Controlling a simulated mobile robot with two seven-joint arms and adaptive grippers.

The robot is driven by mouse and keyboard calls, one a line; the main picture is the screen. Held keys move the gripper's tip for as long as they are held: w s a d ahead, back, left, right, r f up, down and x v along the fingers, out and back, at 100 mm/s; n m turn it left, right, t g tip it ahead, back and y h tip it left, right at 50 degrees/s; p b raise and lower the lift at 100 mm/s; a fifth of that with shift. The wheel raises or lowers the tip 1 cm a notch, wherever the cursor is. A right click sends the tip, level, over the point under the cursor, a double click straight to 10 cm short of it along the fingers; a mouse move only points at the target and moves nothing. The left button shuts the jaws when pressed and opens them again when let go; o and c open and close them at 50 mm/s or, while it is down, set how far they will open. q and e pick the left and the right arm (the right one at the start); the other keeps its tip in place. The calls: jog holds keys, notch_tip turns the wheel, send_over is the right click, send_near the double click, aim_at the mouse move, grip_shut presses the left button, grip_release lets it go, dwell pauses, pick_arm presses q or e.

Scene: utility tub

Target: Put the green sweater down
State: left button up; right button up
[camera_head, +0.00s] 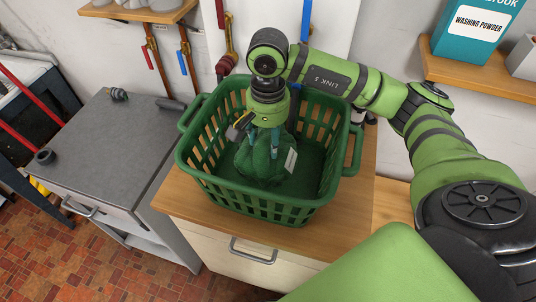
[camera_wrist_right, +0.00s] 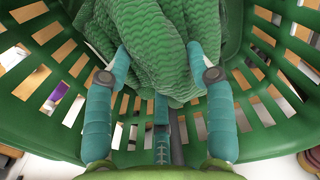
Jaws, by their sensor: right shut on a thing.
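The green sweater (camera_head: 262,163) is a bunched, knitted heap inside the green laundry basket (camera_head: 262,208), with a white tag on its right side. My right gripper (camera_head: 264,140) points down into the basket and is shut on the sweater. In the right wrist view, the sweater (camera_wrist_right: 150,40) bulges between the blue fingers of the gripper (camera_wrist_right: 163,60), with the slotted basket wall (camera_wrist_right: 262,125) around it. I cannot tell whether the sweater's underside touches the basket floor. My left gripper is not in view.
The basket stands on a wooden-topped cabinet (camera_head: 190,212). A grey-topped cabinet (camera_head: 105,140) is at the left, mostly clear. A shelf with a washing powder box (camera_head: 475,30) is at the upper right. Pipes with red and blue handles run behind the basket.

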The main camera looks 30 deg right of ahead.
jog(key=f+p, duration=0.1)
jog(key=f, duration=0.5)
jog(key=shift+w+p, duration=0.2)
jog(key=shift+p, duration=0.15)
jog(key=shift+d+f, duration=0.1)
jog(key=shift+f, duration=0.1)
jog(key=shift+w, duration=0.1)
jog(key=shift+f+b, duration=0.2)
jog(key=shift+b, duration=0.1)
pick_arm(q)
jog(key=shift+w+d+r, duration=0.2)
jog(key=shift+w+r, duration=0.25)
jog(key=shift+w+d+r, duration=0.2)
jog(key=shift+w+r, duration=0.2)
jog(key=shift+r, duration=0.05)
pick_arm(e)
jog(key=o, duration=1.6)
